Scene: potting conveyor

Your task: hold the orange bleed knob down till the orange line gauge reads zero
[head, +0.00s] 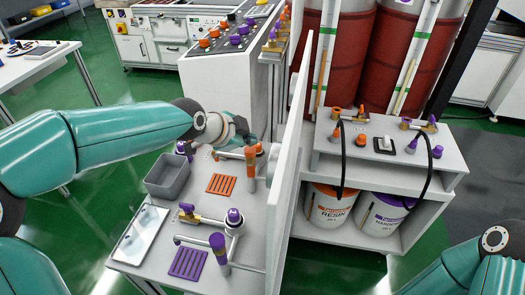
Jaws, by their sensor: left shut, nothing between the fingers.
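My left arm reaches in from the left over the table. Its gripper (247,137) is shut and empty, just above and behind the orange valve fitting (250,160) on the table. A small orange knob (259,148) shows at the top of that fitting, beside the fingertips. I cannot tell whether the fingers touch it, nor whether it is the bleed knob. Other orange knobs stand on the shelf at right (361,139) and on the control panel (204,43). I cannot make out an orange line gauge or its reading. My right gripper is out of view.
A grey bin (168,184), an orange slotted mat (221,184), a purple slotted mat (188,263) and a purple valve fitting (219,245) share the table. A white upright panel (291,150) walls off its right side. Resin (332,208) and hardener buckets stand beyond.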

